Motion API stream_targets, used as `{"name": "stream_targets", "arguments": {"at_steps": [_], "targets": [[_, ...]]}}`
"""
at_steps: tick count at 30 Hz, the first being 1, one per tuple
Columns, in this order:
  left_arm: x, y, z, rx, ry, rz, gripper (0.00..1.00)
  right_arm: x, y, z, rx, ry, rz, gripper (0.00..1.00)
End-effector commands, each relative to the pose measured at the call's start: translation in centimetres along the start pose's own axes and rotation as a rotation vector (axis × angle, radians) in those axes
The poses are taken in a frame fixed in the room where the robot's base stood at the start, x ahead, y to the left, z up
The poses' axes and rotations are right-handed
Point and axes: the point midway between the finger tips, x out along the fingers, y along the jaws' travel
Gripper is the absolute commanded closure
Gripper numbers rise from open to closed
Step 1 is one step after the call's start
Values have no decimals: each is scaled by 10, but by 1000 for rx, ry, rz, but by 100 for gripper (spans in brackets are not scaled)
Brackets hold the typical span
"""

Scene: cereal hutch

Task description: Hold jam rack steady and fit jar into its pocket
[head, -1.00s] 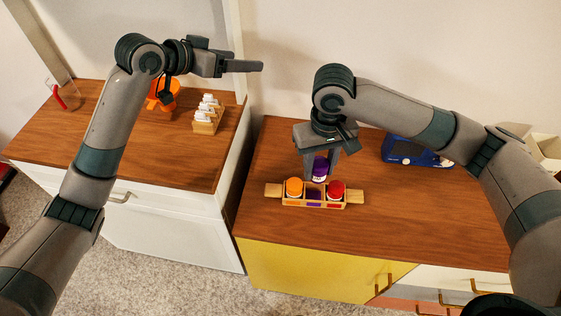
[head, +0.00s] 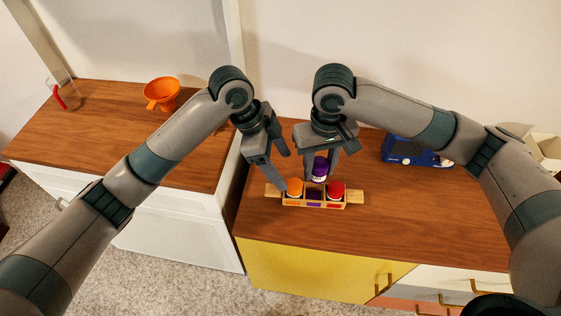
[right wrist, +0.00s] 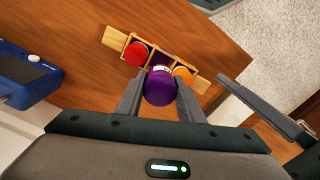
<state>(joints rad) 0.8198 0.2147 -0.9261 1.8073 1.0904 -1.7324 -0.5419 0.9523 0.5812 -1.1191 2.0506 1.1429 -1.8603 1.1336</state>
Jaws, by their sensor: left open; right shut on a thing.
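The wooden jam rack (head: 357,197) stands on the brown counter, with a tab at each end. An orange-lidded jar (head: 294,187) sits in its left pocket and a red-lidded jar (head: 337,189) in its right pocket. The middle pocket, with a purple front patch (head: 314,195), is between them. My right gripper (head: 320,172) is shut on the purple-lidded jar (head: 319,167), held upright above the middle pocket. The jar also shows in the right wrist view (right wrist: 159,86). My left gripper (head: 278,172) is open above the rack's left end, its fingers pointing down; contact with the rack cannot be told.
A blue appliance (head: 415,152) stands at the back right of the counter. An orange funnel (head: 161,94) and a clear container with a red handle (head: 64,97) stand on the left counter. A gap separates the counters. The right counter's front is clear.

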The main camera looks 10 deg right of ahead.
Motion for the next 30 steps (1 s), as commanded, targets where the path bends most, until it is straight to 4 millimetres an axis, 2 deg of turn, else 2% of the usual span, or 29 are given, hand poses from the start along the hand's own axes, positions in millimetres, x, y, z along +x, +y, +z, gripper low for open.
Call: {"name": "stream_targets", "arguments": {"at_steps": [8, 14, 30], "targets": [[4, 0, 0, -3, 2, 0, 31, 0, 0, 0, 0, 0, 0, 91], [20, 0, 0, -4, 3, 0, 31, 0, 0, 0, 0, 0, 0, 91], [99, 0, 0, -4, 2, 0, 31, 0, 0, 0, 0, 0, 0, 91]]}}
